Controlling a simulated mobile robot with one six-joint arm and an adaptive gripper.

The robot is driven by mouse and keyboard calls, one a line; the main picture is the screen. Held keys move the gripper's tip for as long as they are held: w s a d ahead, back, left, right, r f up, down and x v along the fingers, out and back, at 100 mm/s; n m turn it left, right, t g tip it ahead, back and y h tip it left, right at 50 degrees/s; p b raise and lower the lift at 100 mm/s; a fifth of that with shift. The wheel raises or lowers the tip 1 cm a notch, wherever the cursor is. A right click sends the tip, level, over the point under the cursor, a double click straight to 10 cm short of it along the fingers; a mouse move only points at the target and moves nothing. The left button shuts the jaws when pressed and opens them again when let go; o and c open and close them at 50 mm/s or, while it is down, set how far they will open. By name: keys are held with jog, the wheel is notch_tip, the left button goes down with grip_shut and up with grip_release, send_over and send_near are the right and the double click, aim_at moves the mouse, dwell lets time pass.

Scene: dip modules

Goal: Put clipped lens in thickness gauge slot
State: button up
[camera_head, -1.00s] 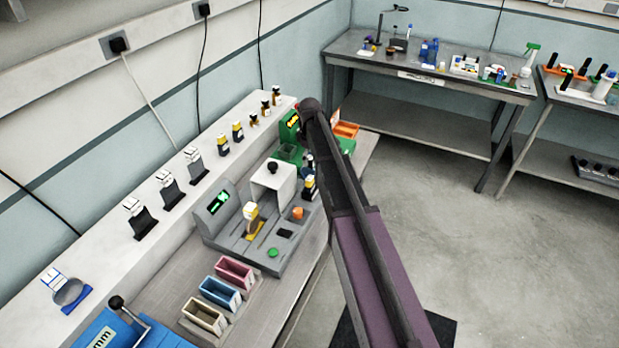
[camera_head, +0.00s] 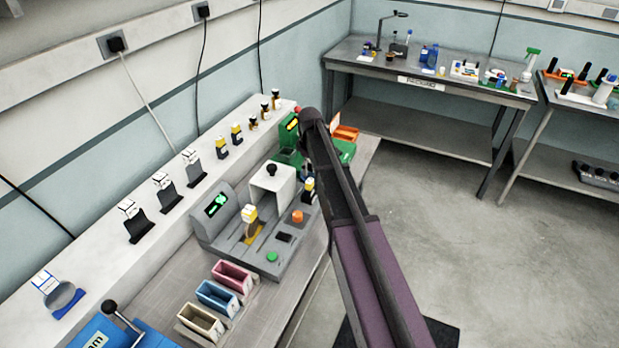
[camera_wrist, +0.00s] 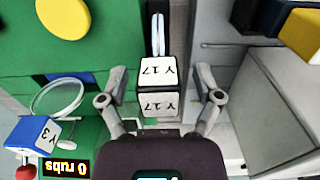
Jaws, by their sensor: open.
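In the wrist view my gripper (camera_wrist: 158,72) is open, its two fingers apart on either side of a dark clip with white Y17 labels (camera_wrist: 158,75). I see no clear contact. A thin pale lens seen edge-on (camera_wrist: 157,32) stands upright beyond that clip, in a narrow gap. A blue clip marked Y3 (camera_wrist: 33,133) with a round clear lens (camera_wrist: 60,97) is on the green surface to the left. In the head view my arm hides the gripper. A blue device marked "mm" (camera_head: 94,341) is cut off at the lower left; I cannot see a slot on it.
A green unit with a "0 rubs" display (camera_wrist: 68,167) lies left of my gripper. A grey-white block (camera_wrist: 275,110) is close on the right. In the head view, a grey station (camera_head: 240,262) and small bins (camera_head: 216,297) stand on the bench; clipped pieces line the ledge (camera_head: 95,265).

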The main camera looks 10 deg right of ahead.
grip_shut()
jog(key=shift+r, duration=0.2)
notch_tip(320, 180, up, 10)
jog(key=p, duration=1)
jog(key=shift+f, duration=0.2)
dwell(0.6)
